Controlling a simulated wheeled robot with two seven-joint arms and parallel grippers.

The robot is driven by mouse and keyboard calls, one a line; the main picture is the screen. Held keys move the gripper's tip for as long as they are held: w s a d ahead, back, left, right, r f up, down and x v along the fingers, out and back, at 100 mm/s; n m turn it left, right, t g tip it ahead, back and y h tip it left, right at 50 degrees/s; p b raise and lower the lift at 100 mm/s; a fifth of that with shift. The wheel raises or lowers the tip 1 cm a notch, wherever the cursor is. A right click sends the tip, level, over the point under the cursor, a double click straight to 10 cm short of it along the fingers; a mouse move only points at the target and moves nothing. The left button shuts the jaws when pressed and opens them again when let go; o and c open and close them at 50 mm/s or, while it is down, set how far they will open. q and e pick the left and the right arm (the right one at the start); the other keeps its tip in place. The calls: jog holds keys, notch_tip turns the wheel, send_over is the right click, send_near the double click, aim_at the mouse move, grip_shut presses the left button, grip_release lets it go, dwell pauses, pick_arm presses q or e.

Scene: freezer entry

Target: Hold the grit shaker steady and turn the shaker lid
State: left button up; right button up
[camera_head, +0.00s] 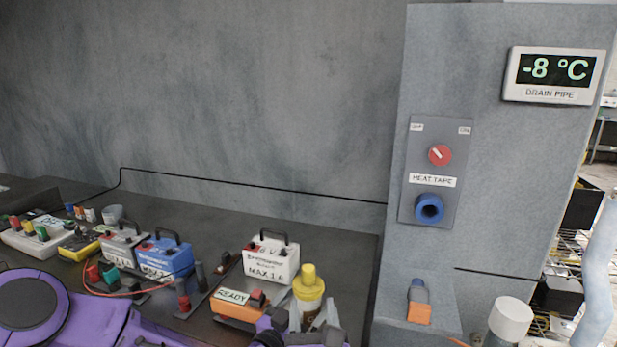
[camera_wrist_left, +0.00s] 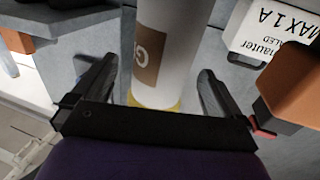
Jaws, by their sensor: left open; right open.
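The grit shaker (camera_head: 305,311) stands upright near the front of the dark bench in the head view, with a yellow lid (camera_head: 308,279) on top. In the left wrist view its pale body (camera_wrist_left: 172,30) carries a brown label with a "G", and a yellow band shows close to the gripper's palm. My left gripper (camera_wrist_left: 157,72) is open, with one finger on each side of the shaker and gaps visible. In the head view the left gripper (camera_head: 313,322) is low at the shaker, its lower part cut off by the frame. My right gripper does not show.
An orange block marked READY (camera_head: 236,308) and a white battery box (camera_head: 270,260) stand left of the shaker. A blue box (camera_head: 166,258) is farther left. A grey pillar with a red knob (camera_head: 439,155) rises right. A white-capped cylinder (camera_head: 511,318) stands at the lower right.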

pick_arm(q)
jog(key=shift+v, duration=2.7)
jog(key=shift+s+a, duration=0.15)
jog(key=shift+s, duration=0.05)
jog(key=b+v, duration=0.3)
jog(key=v, duration=0.7)
jog(key=shift+f, duration=0.1)
